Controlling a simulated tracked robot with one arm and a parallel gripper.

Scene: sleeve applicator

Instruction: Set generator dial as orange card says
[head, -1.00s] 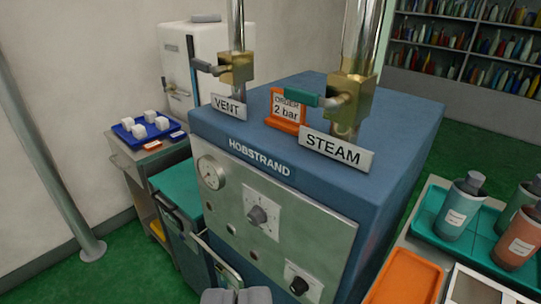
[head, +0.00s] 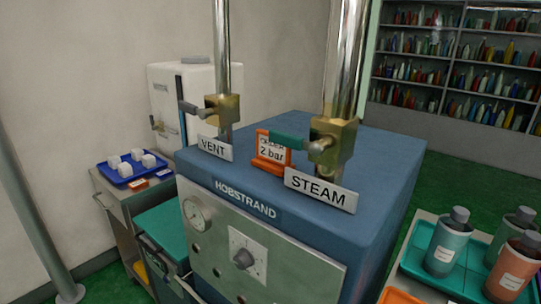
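The blue generator (head: 390,185), marked HOBSTRAND, stands in the middle. Its dial (head: 244,259) is a grey knob on a pale square plate on the front panel; the scale marks are too small to read. A round gauge (head: 197,213) sits left of the dial. The orange card (head: 272,150) stands on top of the generator between the two valves and reads "2 bar", its top line partly covered by the green handle. My gripper is out of view.
Brass valves with pipes rise from the top, the VENT valve (head: 222,109) and STEAM valve (head: 335,140). A cart with a blue tray (head: 118,178) stands left. Bottles stand on a teal tray (head: 415,262) at right. A pole (head: 35,225) rises far left.

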